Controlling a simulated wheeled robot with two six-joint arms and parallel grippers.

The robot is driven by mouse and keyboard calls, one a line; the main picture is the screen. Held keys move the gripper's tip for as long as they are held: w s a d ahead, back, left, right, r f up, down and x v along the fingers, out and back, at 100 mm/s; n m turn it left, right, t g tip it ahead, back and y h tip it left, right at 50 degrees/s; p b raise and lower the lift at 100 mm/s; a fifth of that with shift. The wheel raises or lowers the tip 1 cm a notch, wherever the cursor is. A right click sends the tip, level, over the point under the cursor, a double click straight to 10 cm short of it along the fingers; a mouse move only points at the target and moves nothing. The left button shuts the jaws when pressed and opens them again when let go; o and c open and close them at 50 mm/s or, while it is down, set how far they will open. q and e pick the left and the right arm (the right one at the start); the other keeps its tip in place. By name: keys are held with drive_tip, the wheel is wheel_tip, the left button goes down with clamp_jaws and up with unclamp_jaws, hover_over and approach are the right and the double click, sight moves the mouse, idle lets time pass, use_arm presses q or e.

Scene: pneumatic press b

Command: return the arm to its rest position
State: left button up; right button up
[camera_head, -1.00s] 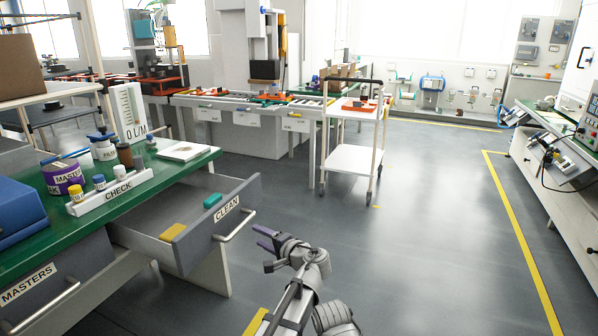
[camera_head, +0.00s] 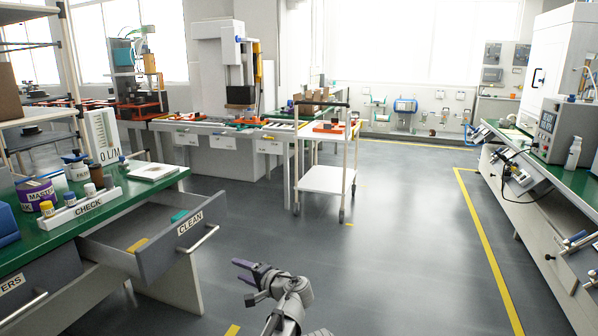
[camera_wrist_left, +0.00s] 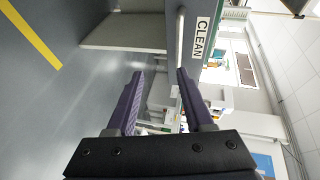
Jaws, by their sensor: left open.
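My left gripper (camera_head: 246,271) is low in the middle of the head view, open and empty, with purple fingers pointing left. It is over the floor, to the right of the open drawer marked CLEAN (camera_head: 160,255) and apart from its handle (camera_head: 200,240). In the left wrist view the two purple fingers (camera_wrist_left: 157,90) stand apart with nothing between them, and the CLEAN label (camera_wrist_left: 202,38) shows beyond them. My right gripper is not in view.
The drawer juts from the green-topped bench (camera_head: 150,184) on the left. A white trolley (camera_head: 325,180) stands ahead. Another bench (camera_head: 540,150) runs along the right. The grey floor (camera_head: 390,250) between them is clear.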

use_arm(q)
drive_tip(key=s+a+f+n+g+h, duration=0.3)
drive_tip(key=s+f+g, duration=0.1)
drive_tip(key=s+f, duration=0.35)
drive_tip(key=s+a+f+n+g+h, duration=0.2)
drive_tip(key=s+f+n+g+h, duration=0.15)
drive_tip(key=s+f, duration=0.45)
drive_tip(key=s+d+f+m+g+h, duration=0.1)
drive_tip(key=s+d+m+g+h, duration=0.25)
drive_tip(key=s+d, duration=1.1)
wheel_tip(320, 180, up, 32)
drive_tip(key=p, duration=3.2)
drive_tip(key=shift+w+d+r+t+p, duration=0.2)
drive_tip(key=shift+w+d+t+p, duration=0.1)
drive_tip(key=shift+t, duration=0.1)
